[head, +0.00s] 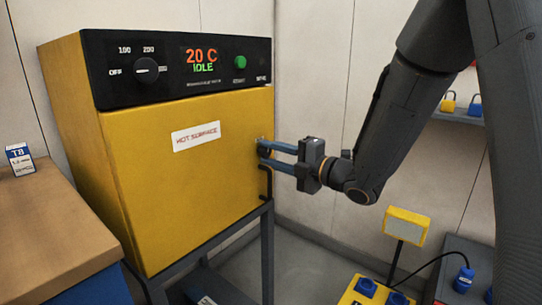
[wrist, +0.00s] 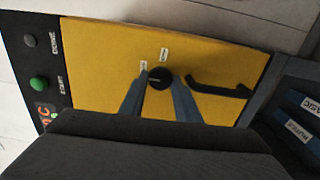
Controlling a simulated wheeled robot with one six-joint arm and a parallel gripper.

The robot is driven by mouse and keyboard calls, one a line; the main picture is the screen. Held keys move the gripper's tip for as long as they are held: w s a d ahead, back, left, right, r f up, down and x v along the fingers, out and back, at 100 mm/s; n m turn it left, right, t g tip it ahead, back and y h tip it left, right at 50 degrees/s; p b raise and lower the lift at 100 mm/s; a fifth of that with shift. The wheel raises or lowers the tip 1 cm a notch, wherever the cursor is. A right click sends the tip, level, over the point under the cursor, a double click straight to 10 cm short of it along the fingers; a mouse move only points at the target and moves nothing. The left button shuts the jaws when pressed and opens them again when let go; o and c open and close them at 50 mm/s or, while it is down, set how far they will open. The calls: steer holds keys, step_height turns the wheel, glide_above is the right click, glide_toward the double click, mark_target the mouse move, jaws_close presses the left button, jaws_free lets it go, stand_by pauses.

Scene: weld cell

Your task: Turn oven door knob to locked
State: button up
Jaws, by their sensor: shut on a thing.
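The yellow oven (head: 190,165) stands on a dark frame, with its yellow door facing me. The round black door knob (wrist: 160,78) sits on the door between two small white labels, whose text is too small to read. My gripper (wrist: 158,88) has its two blue fingers on either side of the knob, shut on it. In the head view my gripper (head: 264,152) reaches the door's right edge from the right, and its fingers largely hide the knob. A black door handle (wrist: 220,88) is right of the knob in the wrist view. The knob's exact pointing direction cannot be told.
The oven's black control panel (head: 175,67) reads 20 C and IDLE, with a dial and a green button (head: 240,62). A wooden-topped bench (head: 45,220) stands left with a small box (head: 20,158). A yellow unit with blue sockets (head: 372,291) is low right.

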steer(key=o, duration=1)
steer(key=shift+v, duration=3.9)
steer(key=shift+a, duration=0.1)
